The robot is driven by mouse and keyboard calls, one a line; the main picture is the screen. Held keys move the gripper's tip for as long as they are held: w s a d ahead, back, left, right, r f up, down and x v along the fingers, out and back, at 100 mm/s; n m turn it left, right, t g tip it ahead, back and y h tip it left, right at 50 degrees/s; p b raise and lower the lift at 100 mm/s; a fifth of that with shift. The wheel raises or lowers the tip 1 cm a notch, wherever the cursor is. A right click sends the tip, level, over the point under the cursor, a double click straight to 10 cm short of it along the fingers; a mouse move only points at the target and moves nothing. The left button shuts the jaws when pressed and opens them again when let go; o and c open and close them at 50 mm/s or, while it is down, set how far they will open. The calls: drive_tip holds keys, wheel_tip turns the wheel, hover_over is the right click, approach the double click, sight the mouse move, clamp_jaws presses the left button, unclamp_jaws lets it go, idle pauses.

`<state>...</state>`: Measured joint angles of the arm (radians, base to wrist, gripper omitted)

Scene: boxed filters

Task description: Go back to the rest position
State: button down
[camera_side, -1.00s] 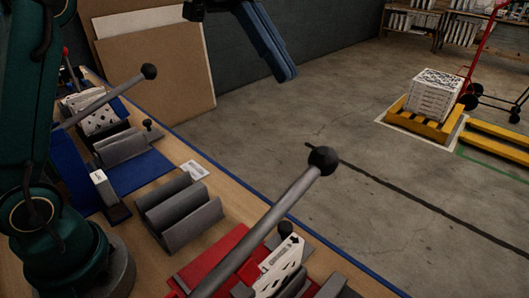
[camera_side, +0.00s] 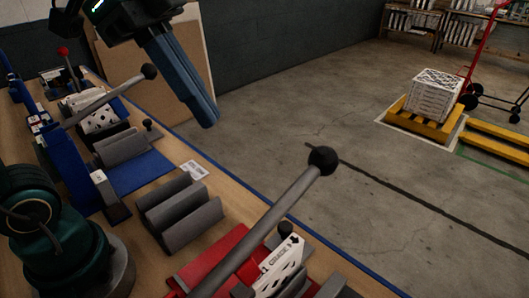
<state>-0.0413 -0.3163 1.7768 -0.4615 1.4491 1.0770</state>
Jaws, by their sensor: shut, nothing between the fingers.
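My gripper (camera_side: 208,122) hangs in the air at the top of the view, above and beyond the bench's back edge. Its long blue-grey fingers are shut together with nothing between them, pointing down and to the right. It touches nothing on the bench. The upper part of my arm runs out of the picture at the top.
The wooden bench (camera_side: 160,225) carries a blue fixture (camera_side: 140,172), a grey grooved block (camera_side: 180,212), a red fixture (camera_side: 215,250) and long ball-ended levers (camera_side: 275,215). White filter pieces sit in the fixtures. Boxes (camera_side: 434,92) stand on a yellow pallet (camera_side: 425,124) on the open floor.

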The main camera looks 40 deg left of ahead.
drive_tip(key=s+a+f+n+t+y, duration=0.2)
drive_tip(key=a+f+n+y, duration=0.3)
drive_tip(key=a+f+n, duration=0.3)
wheel_tip(320, 180, down, 4)
drive_tip(key=s+n, duration=0.1)
drive_tip(key=n, duration=0.2)
drive_tip(key=shift+s+a+r+n+t, duration=0.15)
drive_tip(key=shift+n+t, duration=0.15)
drive_tip(key=shift+n, duration=0.1)
